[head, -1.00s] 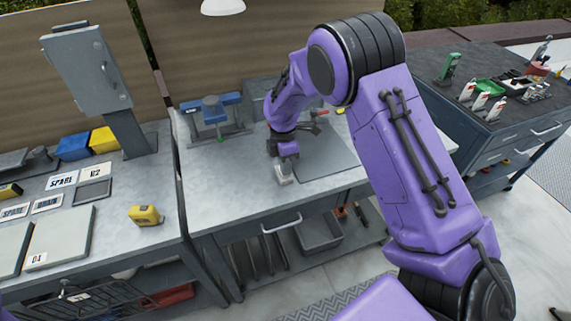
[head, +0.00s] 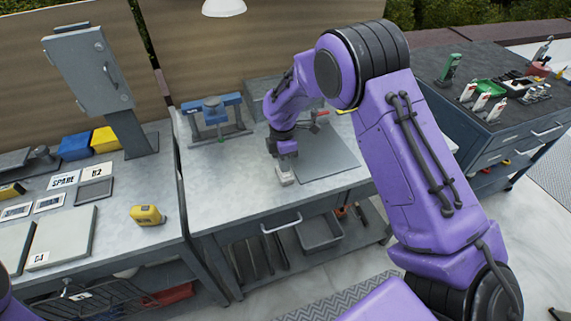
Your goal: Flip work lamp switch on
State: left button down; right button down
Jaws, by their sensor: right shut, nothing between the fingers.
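The work lamp (head: 223,7) has a white shade at the top edge of the head view; whether it is lit I cannot tell. A small pale grey box (head: 284,177), likely the lamp switch, sits on the middle bench at the left edge of a dark grey plate. My right gripper (head: 285,163) points down at this box, shut and empty. Whether its tips touch the box I cannot tell. The lever of the switch is too small to make out. My left gripper is out of view.
A blue clamp-like tool (head: 213,115) stands left of my right gripper on the bench. The grey plate (head: 326,153) lies to its right, with a grey box (head: 262,97) behind. A yellow tool (head: 148,215) sits on the left bench. The bench front is clear.

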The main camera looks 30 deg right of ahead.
notch_tip(320, 180, up, 5)
jog(key=p, duration=0.6)
jog(key=shift+s+r, duration=0.15)
jog(key=shift+r, duration=0.05)
jog(key=shift+s+r+b, duration=0.15)
jog(key=shift+r+b, duration=0.05)
jog(key=shift+b, duration=1.05)
notch_tip(320, 180, up, 7)
jog(key=b, duration=0.1)
send_over(286, 175)
jog(key=shift+s+d+r, duration=0.1)
jog(key=shift+r, duration=0.5)
